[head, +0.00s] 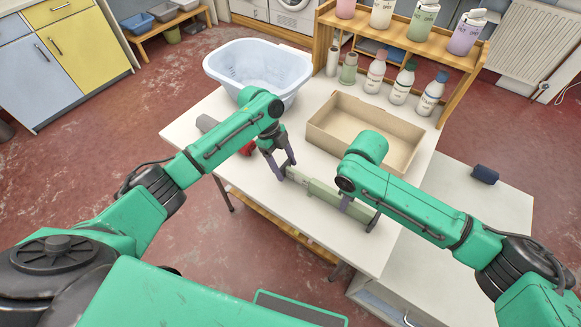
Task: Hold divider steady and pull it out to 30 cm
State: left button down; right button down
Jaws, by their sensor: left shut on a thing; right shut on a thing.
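The divider (324,194) is a long pale grey-green bar with a thinner section at its left end. It lies along the front part of the white table (190,128), slanting down to the right. My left gripper (283,174) is shut on its thin left end. My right gripper (345,203) is shut on the thicker right part, partly hidden behind my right arm.
Behind the divider stands an open cardboard-coloured box (318,140). A light blue basket (225,68) is at the back left, and a grey roll (207,123) lies at the left. A wooden shelf (405,40) with several bottles stands behind. A lower white surface (500,200) is at the right.

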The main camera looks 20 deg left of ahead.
pick_arm(q)
grip_release()
jog(key=v, duration=1.2)
pick_arm(e)
jog(key=c, duration=0.7)
grip_release()
jog(key=shift+o, duration=0.2)
